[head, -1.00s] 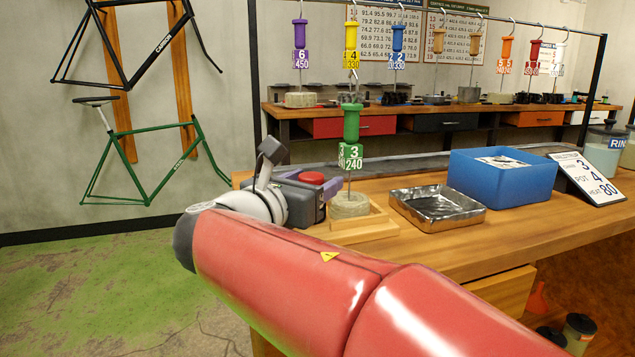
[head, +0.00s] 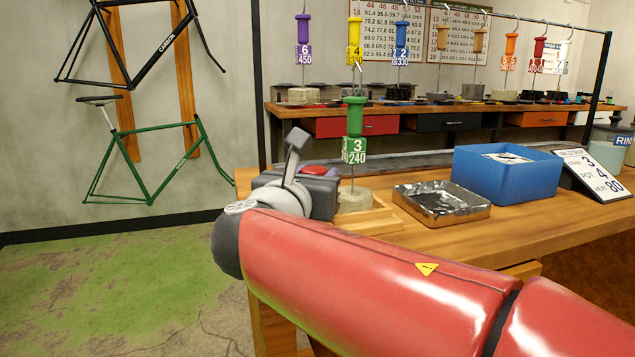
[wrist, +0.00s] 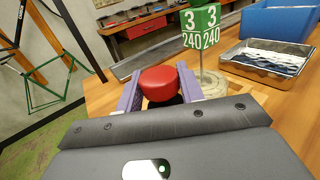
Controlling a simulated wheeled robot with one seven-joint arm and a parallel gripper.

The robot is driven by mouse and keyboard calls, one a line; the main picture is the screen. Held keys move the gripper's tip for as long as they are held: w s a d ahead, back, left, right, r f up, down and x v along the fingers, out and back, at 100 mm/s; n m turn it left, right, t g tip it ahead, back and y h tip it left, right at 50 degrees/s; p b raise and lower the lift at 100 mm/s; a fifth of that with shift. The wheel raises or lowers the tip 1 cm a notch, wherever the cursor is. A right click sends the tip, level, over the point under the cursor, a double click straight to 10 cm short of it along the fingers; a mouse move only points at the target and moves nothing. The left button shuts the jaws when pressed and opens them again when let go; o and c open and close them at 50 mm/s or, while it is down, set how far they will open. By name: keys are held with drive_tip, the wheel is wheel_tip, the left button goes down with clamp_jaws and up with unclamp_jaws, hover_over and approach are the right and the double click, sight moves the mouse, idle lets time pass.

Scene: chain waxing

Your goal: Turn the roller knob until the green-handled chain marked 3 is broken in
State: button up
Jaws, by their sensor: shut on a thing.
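The red roller knob (wrist: 160,82) sits between the two purple fingers of my gripper (wrist: 160,88) in the wrist view, and the gripper is shut on it. The green-handled chain marked 3 (head: 355,117) hangs upright behind the box, with a green tag reading 3 and 240 (wrist: 201,26). Its lower end meets a round grey-beige block (head: 354,199) on a wooden stand. Individual chain links are too small to tell.
Right of the stand are a shiny metal tray (head: 405,212), a blue bin (head: 460,190) and a sign reading 3, 4, 80 (head: 596,175). Other coloured-handled chains (head: 401,35) hang on a rail behind.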

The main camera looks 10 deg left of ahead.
drive_tip(key=n+y+b, duration=0.2)
drive_tip(key=y, duration=0.2)
drive_tip(key=n+g+y+b, duration=0.1)
drive_tip(key=n+y, duration=0.2)
drive_tip(key=y, duration=0.1)
drive_tip(key=shift+d+f+g+b, duration=0.15)
drive_tip(key=shift+f+g+b, duration=0.05)
drive_tip(key=shift+g+b, duration=0.15)
drive_tip(key=shift+r+n+g+y+b, duration=0.15)
drive_tip(key=shift+n+g+y+b, duration=0.5)
drive_tip(key=shift+n+y, duration=0.85)
drive_tip(key=shift+a+y, duration=0.2)
drive_tip(key=shift+y, duration=0.1)
drive_tip(key=shift+d+g, duration=0.15)
drive_tip(key=shift+g, duration=0.25)
drive_tip(key=shift+n+g+y+b, duration=0.5)
drive_tip(key=shift+n+y, duration=0.1)
drive_tip(key=shift+y, duration=0.2)
drive_tip(key=shift+n+g+y+b, duration=0.5)
drive_tip(key=shift+n+g+y, duration=0.5)
drive_tip(key=shift+g+y, duration=0.15)
drive_tip(key=shift+n+g+y, duration=0.45)
drive_tip(key=shift+n+g, duration=0.15)
drive_tip(key=shift+g, duration=0.25)
drive_tip(key=shift+r, duration=0.1)
